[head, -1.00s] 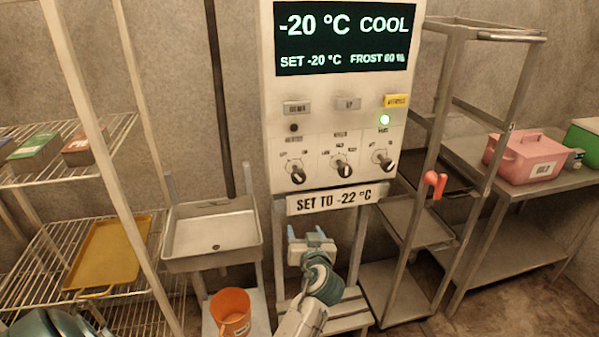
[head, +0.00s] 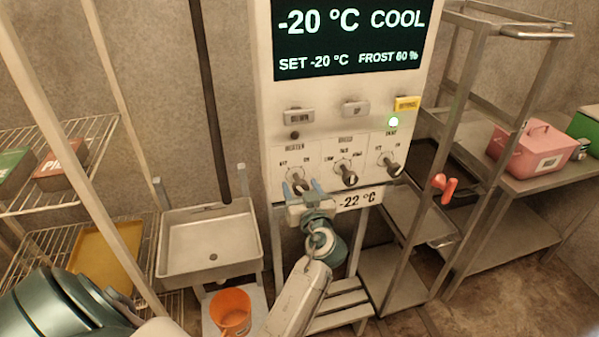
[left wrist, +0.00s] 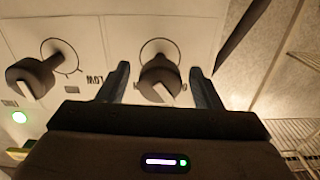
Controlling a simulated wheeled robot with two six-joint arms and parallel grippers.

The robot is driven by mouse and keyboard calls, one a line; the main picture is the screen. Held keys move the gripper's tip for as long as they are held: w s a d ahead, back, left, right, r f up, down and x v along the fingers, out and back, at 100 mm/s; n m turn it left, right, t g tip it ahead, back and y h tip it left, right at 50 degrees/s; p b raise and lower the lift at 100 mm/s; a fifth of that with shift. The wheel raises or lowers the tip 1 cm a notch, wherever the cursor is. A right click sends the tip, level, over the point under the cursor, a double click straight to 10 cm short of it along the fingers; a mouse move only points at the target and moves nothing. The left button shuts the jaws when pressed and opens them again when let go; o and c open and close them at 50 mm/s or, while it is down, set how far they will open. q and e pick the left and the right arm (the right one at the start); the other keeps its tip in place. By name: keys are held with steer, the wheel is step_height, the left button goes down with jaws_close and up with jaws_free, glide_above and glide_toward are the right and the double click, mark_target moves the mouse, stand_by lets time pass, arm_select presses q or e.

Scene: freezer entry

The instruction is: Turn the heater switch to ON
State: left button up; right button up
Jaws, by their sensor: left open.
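The control panel (head: 345,130) shows -20 °C COOL and SET -20 °C on its screen. The heater switch (head: 300,184) is a dark rotary knob at the lower left of the panel, under a HEATER label. My left gripper (head: 302,188) is open, with its fingers on either side of this knob. In the left wrist view the heater knob (left wrist: 158,80) stands between the open fingers (left wrist: 159,72), with a visible gap to each. Its pale pointer is tilted, and I cannot tell its setting. My right gripper is not in view.
The middle knob (head: 345,174) and right knob (head: 390,165) sit close beside the heater knob. A sign reading -22 °C (head: 357,199) hangs below, partly covered by my gripper. A sink (head: 205,245) stands left, a metal rack (head: 462,100) right, and an orange bucket (head: 230,311) below.

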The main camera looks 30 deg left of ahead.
arm_select(q)
steer(key=shift+w+a, duration=0.2)
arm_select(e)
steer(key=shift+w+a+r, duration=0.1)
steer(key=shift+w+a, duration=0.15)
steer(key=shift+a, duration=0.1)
arm_select(q)
steer(key=shift+r, duration=0.1)
steer(key=shift+s+d, duration=0.1)
steer(key=c, duration=1)
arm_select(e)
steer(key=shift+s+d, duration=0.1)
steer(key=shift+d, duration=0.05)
